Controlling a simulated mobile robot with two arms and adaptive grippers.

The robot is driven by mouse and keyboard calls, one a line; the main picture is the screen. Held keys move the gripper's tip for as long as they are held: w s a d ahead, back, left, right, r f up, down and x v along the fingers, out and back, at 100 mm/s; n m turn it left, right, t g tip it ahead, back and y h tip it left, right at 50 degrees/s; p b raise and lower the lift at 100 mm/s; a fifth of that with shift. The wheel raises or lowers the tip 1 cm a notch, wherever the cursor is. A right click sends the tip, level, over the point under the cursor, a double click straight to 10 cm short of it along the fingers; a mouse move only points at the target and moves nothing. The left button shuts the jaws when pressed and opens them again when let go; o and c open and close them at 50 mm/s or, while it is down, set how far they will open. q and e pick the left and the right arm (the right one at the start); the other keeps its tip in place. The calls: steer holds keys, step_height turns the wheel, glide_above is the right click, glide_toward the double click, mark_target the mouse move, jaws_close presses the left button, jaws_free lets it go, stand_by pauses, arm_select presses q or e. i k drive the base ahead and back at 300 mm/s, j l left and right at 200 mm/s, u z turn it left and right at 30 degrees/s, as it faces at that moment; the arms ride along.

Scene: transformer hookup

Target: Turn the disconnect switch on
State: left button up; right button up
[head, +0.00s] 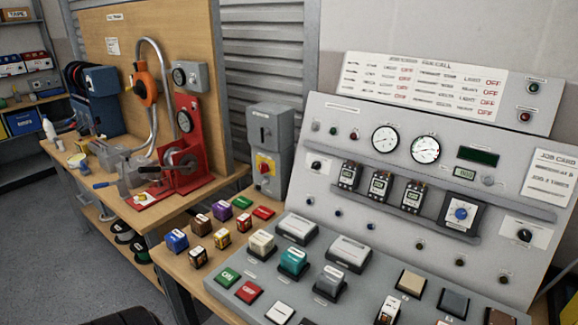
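A grey upright box (272,128) stands at the back of the bench, just left of the large control panel. On its lower front is a red rotary handle on a yellow plate (265,165), which looks like the disconnect switch. A small dark slot or lever shows on the upper front of the box. The handle's marking is too small to read, so I cannot tell its position. Neither of my grippers is in view, and nothing touches the box.
Several small coloured blocks (177,240) stand on the bench before the box. The sloped grey control panel (330,145) with gauges, knobs and buttons fills the right. A red crank machine (190,150) stands on the wooden bench to the left. Large switch blocks (294,261) sit on the front console.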

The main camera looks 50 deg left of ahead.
mark_target(264, 167)
steer(key=u, duration=1.6)
steer(key=z, duration=0.15)
steer(key=i+j+z, duration=0.25)
steer(key=j, duration=0.15)
steer(key=j+z, duration=0.5)
steer(key=j, duration=0.3)
steer(key=i, duration=0.05)
